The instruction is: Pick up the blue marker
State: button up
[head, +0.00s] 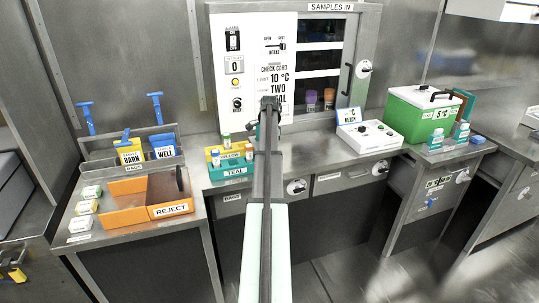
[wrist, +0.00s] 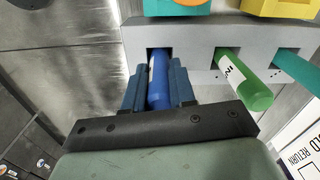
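The blue marker (wrist: 158,82) stands in the left slot of a grey holder (wrist: 193,58) in the wrist view. My gripper (wrist: 158,78) has a blue finger on each side of it, with no clear gap, and appears shut on it. The marker's upper end is still inside the slot in the picture. In the head view my gripper (head: 269,104) is in front of the white wall panel, and my arm hides the marker and most of the holder.
A green marker (wrist: 244,82) and a teal marker (wrist: 293,67) sit in slots to the right, the green one close to my right finger. In the head view, a teal tray (head: 231,172), an orange reject bin (head: 125,217) and a white control box (head: 370,136) stand on the counter.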

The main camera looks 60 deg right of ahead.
grip_shut()
